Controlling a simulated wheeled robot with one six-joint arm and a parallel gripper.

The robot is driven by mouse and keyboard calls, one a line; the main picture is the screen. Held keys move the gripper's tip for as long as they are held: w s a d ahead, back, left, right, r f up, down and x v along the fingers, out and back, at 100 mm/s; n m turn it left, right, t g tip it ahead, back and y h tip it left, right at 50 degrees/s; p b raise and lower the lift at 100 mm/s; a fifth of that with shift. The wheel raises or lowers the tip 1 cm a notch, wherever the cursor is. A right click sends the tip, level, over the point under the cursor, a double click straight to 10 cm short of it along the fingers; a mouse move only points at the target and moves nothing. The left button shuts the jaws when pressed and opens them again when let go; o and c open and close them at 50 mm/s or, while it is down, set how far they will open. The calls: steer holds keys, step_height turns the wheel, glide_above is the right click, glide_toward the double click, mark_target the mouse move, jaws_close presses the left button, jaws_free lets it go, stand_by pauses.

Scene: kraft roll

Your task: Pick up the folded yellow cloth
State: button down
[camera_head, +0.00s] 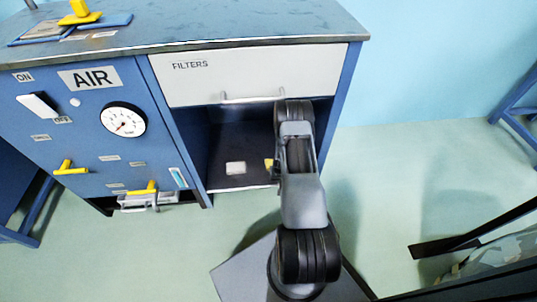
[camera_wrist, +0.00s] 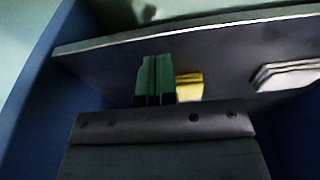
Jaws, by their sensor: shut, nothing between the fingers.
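The folded yellow cloth (camera_head: 269,164) lies on the floor of the open compartment under the FILTERS drawer, partly hidden behind my arm in the head view. In the wrist view the yellow cloth (camera_wrist: 189,87) shows just right of my fingers, small and dim. My gripper (camera_wrist: 155,79) has its two greenish fingers shut together with nothing between them, beside the cloth. I cannot tell whether they touch it. In the head view my gripper is hidden behind my arm inside the compartment.
A white folded item (camera_head: 236,168) lies left of the cloth; it also shows in the wrist view (camera_wrist: 288,75). The drawer (camera_head: 250,75) with its handle is above the opening. The blue compartment wall (camera_wrist: 35,75) is close at the left in the wrist view. Open floor (camera_head: 380,180) lies right.

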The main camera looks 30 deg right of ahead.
steer(key=shift+w+d, duration=0.35)
steer(key=shift+w, duration=0.4)
steer(key=w+d+b, duration=0.1)
steer(key=w, duration=0.2)
steer(key=w+d+f+b, duration=0.1)
steer(key=w+d+b, duration=0.1)
steer(key=w, duration=0.1)
steer(key=w+d+b, duration=0.1)
steer(key=w, duration=0.3)
steer(key=shift+d+f, duration=0.15)
steer(key=shift+d, duration=0.1)
steer(key=shift+f+b, duration=0.1)
steer(key=shift+b, duration=0.25)
